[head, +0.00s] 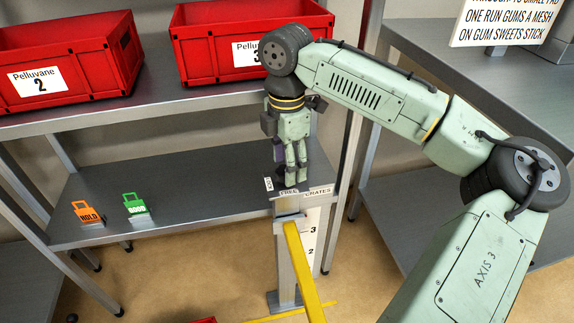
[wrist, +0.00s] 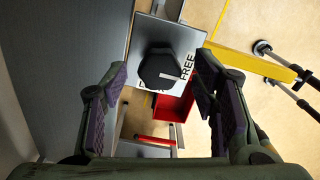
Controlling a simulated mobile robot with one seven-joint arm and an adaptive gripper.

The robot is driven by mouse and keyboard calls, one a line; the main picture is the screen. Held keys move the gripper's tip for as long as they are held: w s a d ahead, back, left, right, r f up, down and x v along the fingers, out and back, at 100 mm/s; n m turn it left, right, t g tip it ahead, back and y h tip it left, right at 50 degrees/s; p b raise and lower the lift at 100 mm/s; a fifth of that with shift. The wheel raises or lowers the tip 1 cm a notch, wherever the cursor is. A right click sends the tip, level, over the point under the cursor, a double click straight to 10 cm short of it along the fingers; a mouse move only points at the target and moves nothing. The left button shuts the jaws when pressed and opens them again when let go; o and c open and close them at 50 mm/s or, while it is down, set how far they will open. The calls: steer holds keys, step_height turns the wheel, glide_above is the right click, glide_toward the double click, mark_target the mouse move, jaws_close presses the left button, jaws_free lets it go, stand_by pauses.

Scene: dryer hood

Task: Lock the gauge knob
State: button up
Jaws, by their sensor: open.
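The gauge knob (wrist: 160,68) is a dark, many-sided knob on a pale plate (wrist: 143,37) in the wrist view. A light pointer mark on it points right, toward the FREE label (wrist: 187,68). A second label below the knob is partly hidden by it. My gripper (wrist: 161,84) is open, with its two purple-padded fingers on the left and right of the knob's outline, apart from it in the picture. In the head view my gripper (head: 291,182) points down over the post top, by the LOCK label (head: 268,184); the knob is hidden there.
A yellow bar (head: 303,268) leans from the post (head: 288,245). Orange HOLD (head: 88,213) and green GOOD (head: 135,206) tags stand on the lower shelf (head: 190,180). Red crates (head: 105,70) sit on the upper shelf, near my arm. Another shelf stands at right.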

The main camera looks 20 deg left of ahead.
steer(key=shift+f, duration=0.45)
steer(key=c, duration=1.2)
steer(key=shift+o, duration=0.2)
